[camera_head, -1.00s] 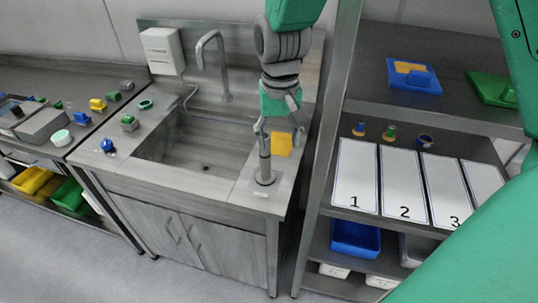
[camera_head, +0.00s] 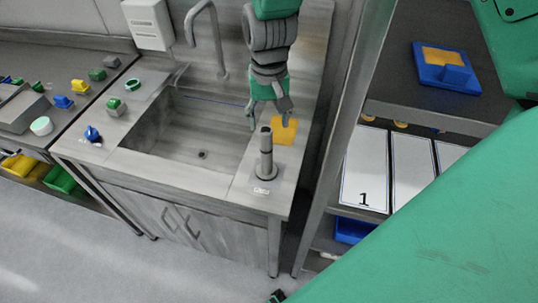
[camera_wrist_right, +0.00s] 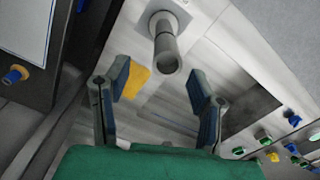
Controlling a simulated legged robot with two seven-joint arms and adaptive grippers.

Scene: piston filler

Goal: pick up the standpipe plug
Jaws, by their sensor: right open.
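The standpipe plug is a grey upright cylinder (camera_head: 266,158) on a round flange, on the counter right of the sink basin. It also shows in the right wrist view (camera_wrist_right: 166,47), its dark round end toward the camera. My right gripper (camera_head: 268,112) is open and empty, pointing down just above and behind the plug's top in the head view. In the right wrist view, the open blue-padded fingers (camera_wrist_right: 160,85) lie on either side of the plug's line, with its end ahead of them. No contact is visible. My left gripper is not in view.
A yellow pad (camera_head: 284,131) lies behind the plug. The sink basin (camera_head: 195,135) is left, with a curved faucet (camera_head: 207,35) behind. A shelf post (camera_head: 345,120) rises at right. Numbered white panels (camera_head: 366,172) and a blue-and-yellow block (camera_head: 447,68) sit on the shelves.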

